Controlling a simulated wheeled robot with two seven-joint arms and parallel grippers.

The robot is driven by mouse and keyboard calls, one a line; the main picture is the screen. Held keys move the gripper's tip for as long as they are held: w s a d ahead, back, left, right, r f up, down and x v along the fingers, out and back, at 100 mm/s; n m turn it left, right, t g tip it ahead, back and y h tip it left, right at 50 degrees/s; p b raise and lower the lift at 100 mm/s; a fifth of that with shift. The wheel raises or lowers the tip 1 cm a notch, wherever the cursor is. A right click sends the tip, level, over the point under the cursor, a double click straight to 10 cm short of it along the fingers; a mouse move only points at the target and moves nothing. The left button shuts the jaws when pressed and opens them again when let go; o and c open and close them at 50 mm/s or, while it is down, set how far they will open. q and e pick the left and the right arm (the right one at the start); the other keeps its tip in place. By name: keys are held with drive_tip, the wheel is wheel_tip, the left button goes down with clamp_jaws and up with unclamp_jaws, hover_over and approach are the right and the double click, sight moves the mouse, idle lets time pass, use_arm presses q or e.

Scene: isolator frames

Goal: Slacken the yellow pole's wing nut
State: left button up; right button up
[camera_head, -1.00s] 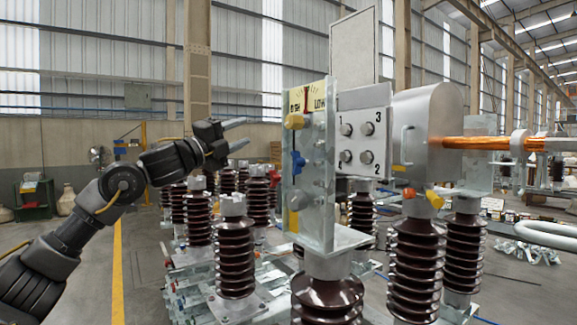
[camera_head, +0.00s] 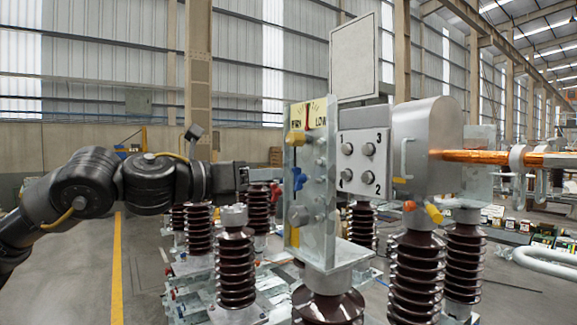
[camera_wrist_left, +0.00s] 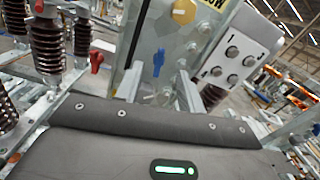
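The yellow wing nut (camera_head: 295,138) sits high on the near face of the upright metal plate (camera_head: 320,215), under the dial label. It also shows at the top of the left wrist view (camera_wrist_left: 183,11). The blue wing nut (camera_head: 299,178) is below it and shows between my fingers in the left wrist view (camera_wrist_left: 158,62). My left gripper (camera_head: 243,176) points right at the plate, just left of it and lower than the yellow wing nut. In the left wrist view my left gripper (camera_wrist_left: 161,88) has its fingers apart with nothing held. My right gripper is out of view.
A grey box with numbered bolts (camera_head: 364,158) stands right of the plate. Brown ribbed insulators (camera_head: 236,265) stand below and left of the plate. A red wing nut (camera_wrist_left: 96,60) shows left in the left wrist view. Open floor (camera_head: 75,285) lies at left.

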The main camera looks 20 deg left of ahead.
sight(293, 173)
use_arm(q)
drive_tip(key=p+x, duration=0.2)
drive_tip(key=x, duration=0.4)
drive_tip(key=shift+w, duration=0.1)
clamp_jaws()
